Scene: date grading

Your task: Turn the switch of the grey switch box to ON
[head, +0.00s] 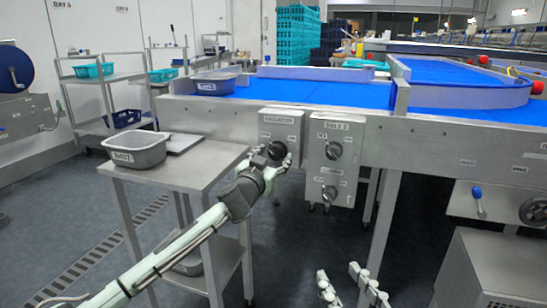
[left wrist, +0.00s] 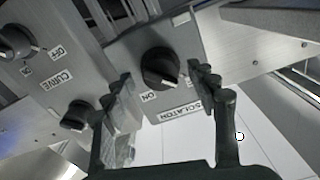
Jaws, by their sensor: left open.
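The grey switch box (head: 270,121) hangs on the conveyor's side, with a label that seems to read ISOLATOR. Its round black knob (left wrist: 160,66) shows in the left wrist view, with a pale mark on its lower edge. An ON label (left wrist: 148,97) sits below left of the knob; another label is partly hidden by a finger. My left gripper (head: 272,160) is open, its fingertips around the knob's front, one on each side; I cannot tell whether they touch it. My right gripper (head: 349,284) is at the bottom of the head view, fingers apart and empty.
A steel table (head: 190,170) with a grey tub (head: 138,150) stands at left, near my left arm. The blue conveyor (head: 300,92) runs behind and above.

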